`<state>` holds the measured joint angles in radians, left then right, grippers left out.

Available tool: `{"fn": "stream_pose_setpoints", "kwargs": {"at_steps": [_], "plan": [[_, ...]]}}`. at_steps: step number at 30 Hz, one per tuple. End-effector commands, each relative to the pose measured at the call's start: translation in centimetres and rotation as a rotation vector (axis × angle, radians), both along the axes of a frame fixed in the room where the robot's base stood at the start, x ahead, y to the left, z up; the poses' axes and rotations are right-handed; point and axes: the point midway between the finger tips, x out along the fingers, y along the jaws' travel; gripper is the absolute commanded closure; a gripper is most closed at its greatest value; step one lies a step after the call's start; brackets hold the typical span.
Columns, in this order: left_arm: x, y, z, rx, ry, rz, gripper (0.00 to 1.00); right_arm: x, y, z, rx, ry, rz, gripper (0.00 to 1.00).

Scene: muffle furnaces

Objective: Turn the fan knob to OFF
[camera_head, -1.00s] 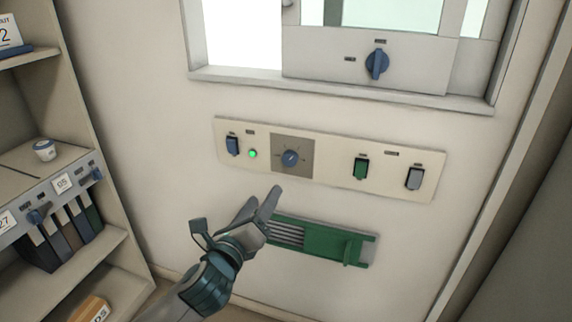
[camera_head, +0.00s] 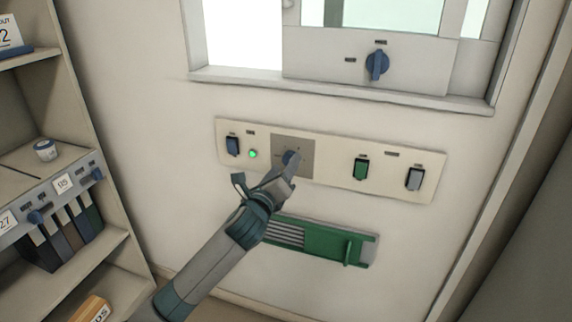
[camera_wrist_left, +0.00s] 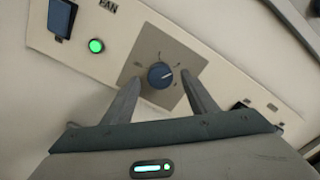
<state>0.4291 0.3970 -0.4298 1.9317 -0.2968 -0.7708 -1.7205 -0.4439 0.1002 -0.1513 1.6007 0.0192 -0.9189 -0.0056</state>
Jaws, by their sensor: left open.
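The fan knob (camera_wrist_left: 161,75) is a round blue dial with a light pointer line, on a grey square plate (camera_wrist_left: 150,52) with small marks around it. The pointer aims toward the upper right in the left wrist view. In the head view the knob (camera_head: 290,157) is partly covered by my left gripper. My left gripper (camera_wrist_left: 165,92) is open, with one finger on each side of the knob. I cannot tell whether the fingers touch it. A "FAN" label (camera_wrist_left: 109,6) and a lit green lamp (camera_wrist_left: 96,45) are left of the plate. My right gripper is not in view.
The cream panel (camera_head: 330,177) also holds a blue rocker switch (camera_head: 232,146), a green switch (camera_head: 361,169) and a grey switch (camera_head: 414,179). Another blue knob (camera_head: 377,64) is under the window. Shelves (camera_head: 50,160) stand at left.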

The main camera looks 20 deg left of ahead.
Motion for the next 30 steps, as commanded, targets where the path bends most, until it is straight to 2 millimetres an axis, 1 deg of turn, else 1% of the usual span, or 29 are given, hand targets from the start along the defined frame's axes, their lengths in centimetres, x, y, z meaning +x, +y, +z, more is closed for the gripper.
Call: {"fn": "stream_pose_setpoints", "kwargs": {"at_steps": [1,3,6,15,16,17,18,21,27,30], "plan": [[0.6,0.0,0.0,-0.001,0.001,0.001,0.47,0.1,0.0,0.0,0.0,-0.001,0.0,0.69],[1.1,0.0,0.0,0.0,0.001,0.001,0.47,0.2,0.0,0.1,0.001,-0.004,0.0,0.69],[1.5,0.0,0.0,0.001,0.001,0.001,0.47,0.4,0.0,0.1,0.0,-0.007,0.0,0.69],[1.7,0.0,0.0,0.001,0.0,0.0,0.47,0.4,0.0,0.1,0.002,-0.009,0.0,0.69],[1.7,0.0,0.0,0.001,0.0,0.0,0.5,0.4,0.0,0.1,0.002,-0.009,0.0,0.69],[1.7,0.0,0.0,0.001,0.0,0.0,0.57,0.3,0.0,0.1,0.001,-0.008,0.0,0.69],[1.7,0.0,0.0,0.001,0.0,0.0,0.67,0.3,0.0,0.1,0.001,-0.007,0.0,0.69],[1.6,0.0,0.0,0.001,0.001,0.001,0.89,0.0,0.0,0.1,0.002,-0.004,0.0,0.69],[1.6,0.0,0.0,-0.003,0.001,0.001,0.89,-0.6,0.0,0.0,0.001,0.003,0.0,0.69],[1.6,0.0,0.0,-0.015,0.001,0.001,0.89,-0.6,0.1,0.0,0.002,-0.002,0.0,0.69]]}}
